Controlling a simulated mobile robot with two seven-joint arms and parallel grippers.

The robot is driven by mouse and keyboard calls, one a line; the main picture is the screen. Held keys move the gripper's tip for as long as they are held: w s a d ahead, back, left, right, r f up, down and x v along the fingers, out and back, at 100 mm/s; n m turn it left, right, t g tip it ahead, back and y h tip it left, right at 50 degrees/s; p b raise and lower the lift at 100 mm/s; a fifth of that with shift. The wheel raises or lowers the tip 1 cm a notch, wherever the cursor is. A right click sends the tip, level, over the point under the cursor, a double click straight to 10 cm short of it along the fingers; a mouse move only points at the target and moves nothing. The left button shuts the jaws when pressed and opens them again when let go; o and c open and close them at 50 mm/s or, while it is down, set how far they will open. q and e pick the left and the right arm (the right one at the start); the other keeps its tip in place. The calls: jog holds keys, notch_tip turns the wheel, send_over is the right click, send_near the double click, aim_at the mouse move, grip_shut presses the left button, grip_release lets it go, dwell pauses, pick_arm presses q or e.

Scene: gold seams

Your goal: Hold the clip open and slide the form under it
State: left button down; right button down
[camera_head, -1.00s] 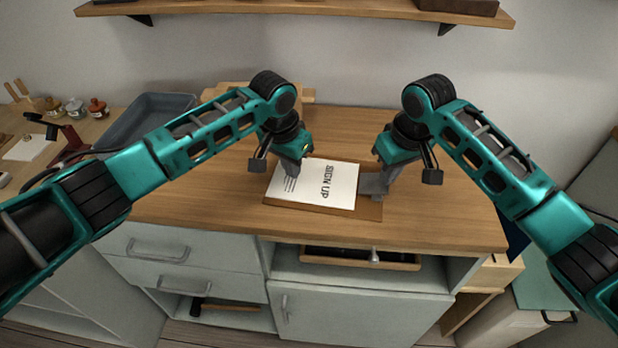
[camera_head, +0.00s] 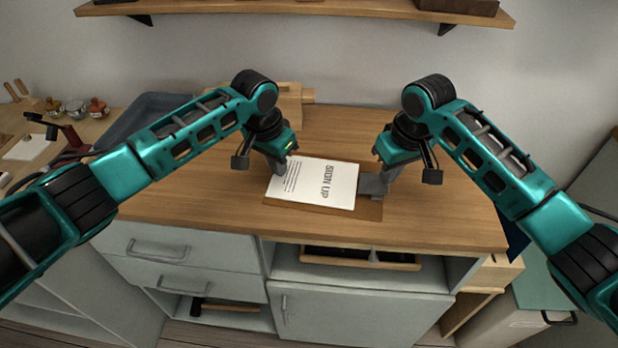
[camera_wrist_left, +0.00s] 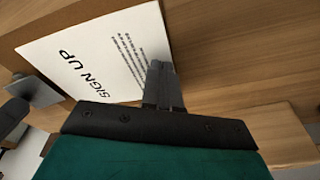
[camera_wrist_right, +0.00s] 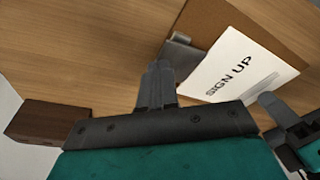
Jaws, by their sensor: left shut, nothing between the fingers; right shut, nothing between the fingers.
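The white form (camera_head: 318,184), printed SIGN UP, lies flat on the brown clipboard (camera_head: 368,209) on the counter. The grey clip (camera_head: 371,186) is at the board's right end. The form's heading edge is at the clip; I cannot tell whether it lies under it. My right gripper (camera_head: 385,190) is shut and empty, with its fingertips at the clip; they also show beside it in the right wrist view (camera_wrist_right: 157,72). My left gripper (camera_head: 281,170) is shut and empty by the form's far left edge, and in the left wrist view (camera_wrist_left: 162,75) its fingertips are near that edge.
A wooden block (camera_head: 290,105) stands behind the left arm. A grey tray (camera_head: 150,112) and several small jars (camera_head: 75,106) are at the left. A dark brown block (camera_wrist_right: 48,122) shows in the right wrist view. The counter in front of the board is clear.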

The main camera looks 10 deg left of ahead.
aim_at(266, 173)
pick_arm(q)
jog(key=shift+w+a, duration=0.15)
jog(key=shift+a, duration=1.55)
jog(key=shift+f, duration=0.15)
dwell(0.3)
jog(key=shift+s+d, duration=0.2)
jog(key=shift+d, duration=1.55)
dwell(1.6)
jog(key=shift+r, duration=0.2)
jog(key=shift+a+r, duration=0.2)
jog(key=shift+r, duration=0.2)
dwell(0.3)
jog(key=w+v, duration=0.1)
jog(key=v, duration=0.5)
jog(key=shift+d, duration=0.3)
